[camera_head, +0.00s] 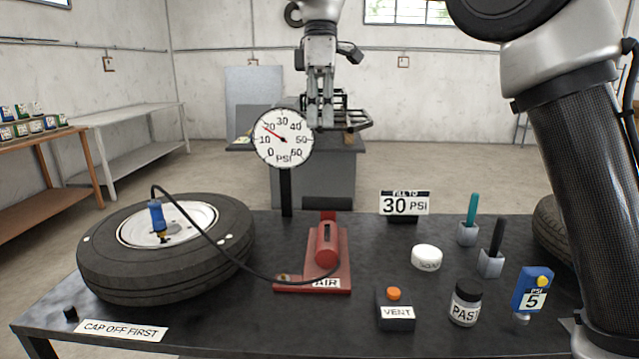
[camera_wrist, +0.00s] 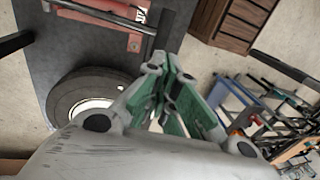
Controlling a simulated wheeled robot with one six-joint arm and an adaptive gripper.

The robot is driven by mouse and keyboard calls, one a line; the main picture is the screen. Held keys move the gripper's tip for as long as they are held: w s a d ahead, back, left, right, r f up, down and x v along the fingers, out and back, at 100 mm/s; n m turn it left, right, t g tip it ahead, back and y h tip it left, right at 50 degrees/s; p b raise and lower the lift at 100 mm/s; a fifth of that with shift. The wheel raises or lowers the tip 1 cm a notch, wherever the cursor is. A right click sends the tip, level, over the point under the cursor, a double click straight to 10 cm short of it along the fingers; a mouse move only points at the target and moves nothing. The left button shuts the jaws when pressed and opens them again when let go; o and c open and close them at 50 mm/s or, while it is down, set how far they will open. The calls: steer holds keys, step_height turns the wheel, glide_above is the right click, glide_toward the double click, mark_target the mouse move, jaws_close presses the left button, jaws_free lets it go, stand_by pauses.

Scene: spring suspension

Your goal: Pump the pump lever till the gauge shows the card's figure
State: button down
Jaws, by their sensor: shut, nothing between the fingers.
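The red pump (camera_head: 328,255) stands mid-table; its lever shows as a dark bar (camera_head: 327,203) at the back. Part of the pump shows at the top of the wrist view (camera_wrist: 105,14). The round gauge (camera_head: 283,138) has its red needle near 20 PSI. The card (camera_head: 404,203) reads "FILL TO 30 PSI". My gripper (camera_head: 319,127) is shut and empty, pointing down above the lever and apart from it, just right of the gauge face. Its green-padded fingers also show in the wrist view (camera_wrist: 168,100).
A tyre (camera_head: 105,262) lies at left, with a black hose running from its blue valve fitting (camera_head: 157,217) to the pump. A VENT box with an orange button (camera_head: 394,294), a paste jar (camera_head: 465,303), a white puck (camera_head: 426,257), a blue gauge (camera_head: 532,290) and upright tools stand right.

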steer(key=s+f, duration=0.1)
steer(key=f, duration=0.7)
steer(key=s+f, duration=0.1)
steer(key=f, duration=0.4)
steer(key=shift+s+f, duration=0.1)
steer(key=shift+s, duration=0.2)
steer(key=s+f+t, duration=0.2)
steer(key=s+f, duration=0.2)
steer(key=f, duration=0.8)
steer(key=shift+s+d+f, duration=0.15)
steer(key=shift+s+f, duration=0.2)
steer(key=shift+s, duration=0.05)
step_height(320, 180, up, 15)
glide_above(328, 201)
steer(key=s+a, duration=0.2)
steer(key=s, duration=0.3)
steer(key=shift+w+d+t, duration=0.1)
steer(key=shift+t, duration=0.2)
